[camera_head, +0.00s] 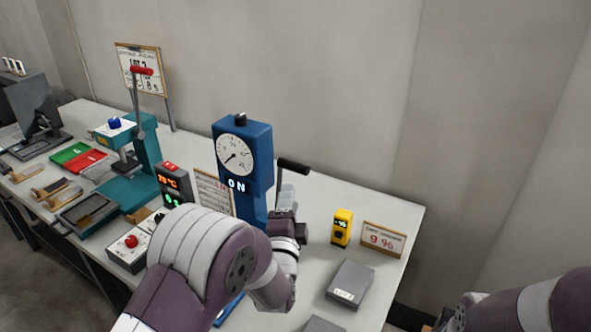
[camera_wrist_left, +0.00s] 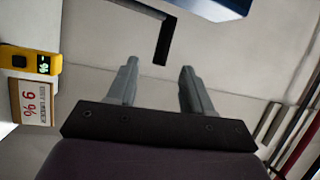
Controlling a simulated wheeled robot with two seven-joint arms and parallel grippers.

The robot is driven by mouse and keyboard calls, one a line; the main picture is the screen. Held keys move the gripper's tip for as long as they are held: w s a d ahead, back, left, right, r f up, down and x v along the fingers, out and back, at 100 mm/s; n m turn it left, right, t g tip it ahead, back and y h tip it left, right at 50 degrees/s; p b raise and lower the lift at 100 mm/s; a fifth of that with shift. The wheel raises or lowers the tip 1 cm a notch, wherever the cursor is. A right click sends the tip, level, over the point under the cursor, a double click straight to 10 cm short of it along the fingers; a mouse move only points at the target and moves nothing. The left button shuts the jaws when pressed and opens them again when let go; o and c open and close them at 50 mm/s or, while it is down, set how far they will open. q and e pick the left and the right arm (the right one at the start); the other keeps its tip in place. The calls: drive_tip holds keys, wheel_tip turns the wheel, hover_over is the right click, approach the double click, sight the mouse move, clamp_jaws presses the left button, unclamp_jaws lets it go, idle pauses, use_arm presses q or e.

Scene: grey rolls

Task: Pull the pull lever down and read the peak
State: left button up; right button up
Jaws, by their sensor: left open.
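The blue tester (camera_head: 244,150) stands on the table with a round white dial and a lit "ON" display. Its dark pull lever (camera_head: 293,166) sticks out to the right, roughly level. My left gripper (camera_head: 287,192) is just below the lever, fingers pointing up, partly overlapping the tester's right side. In the left wrist view the gripper (camera_wrist_left: 158,68) is open and empty, and the lever (camera_wrist_left: 163,40) shows as a bent black bar beyond and between the fingertips, apart from them. The dial needle points to the lower left; its value is too small to read. My right gripper is out of view.
A yellow meter (camera_head: 342,227) and a "9 %" sign (camera_head: 382,238) stand right of the tester. A grey block (camera_head: 349,284) lies in front. A teal press (camera_head: 146,150) with a red-tipped handle, trays and a control box (camera_head: 130,248) are to the left.

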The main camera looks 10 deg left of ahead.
sight(294, 171)
use_arm(q)
drive_tip(key=w+r+p, duration=0.2)
drive_tip(key=w, duration=1)
drive_tip(key=shift+w+a+r+m+p, duration=0.25)
drive_tip(key=shift+a+r+m+p, duration=0.1)
drive_tip(key=shift+a+m+p, duration=0.05)
drive_tip(key=shift+c, duration=0.4)
clamp_jaws()
